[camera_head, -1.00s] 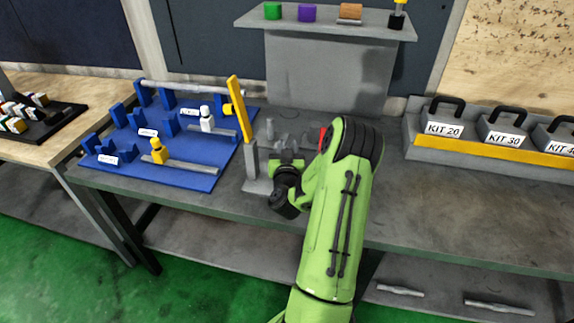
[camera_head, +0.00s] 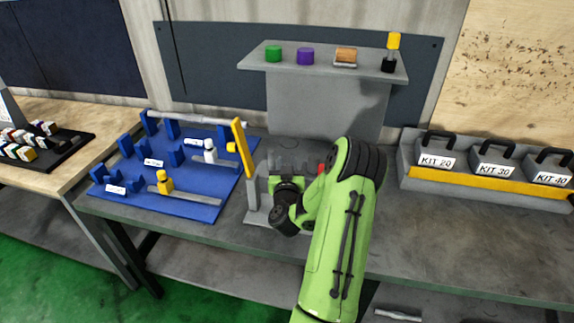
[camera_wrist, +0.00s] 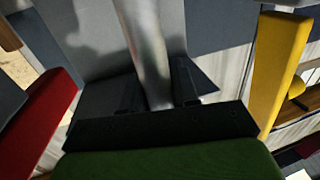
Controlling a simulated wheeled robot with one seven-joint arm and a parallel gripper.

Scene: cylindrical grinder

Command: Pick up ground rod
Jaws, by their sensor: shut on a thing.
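In the wrist view a shiny grey metal rod, the ground rod (camera_wrist: 148,45), runs up the picture between the dark fingers of my gripper (camera_wrist: 157,88). The gripper is shut on the rod. A red upright (camera_wrist: 42,122) stands left of the gripper and a yellow upright (camera_wrist: 280,70) stands right. In the head view my gripper (camera_head: 290,168) is at the grey station on the bench, just right of the yellow upright (camera_head: 242,148). My own arm covers much of it, and I cannot make out the held rod there.
A blue fixture board (camera_head: 185,208) with a long rod (camera_head: 190,119) along its back stands to the left. A raised grey shelf (camera_head: 255,60) carries small coloured parts. Kit boxes (camera_head: 493,160) stand right. The bench's right front (camera_head: 450,235) is clear.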

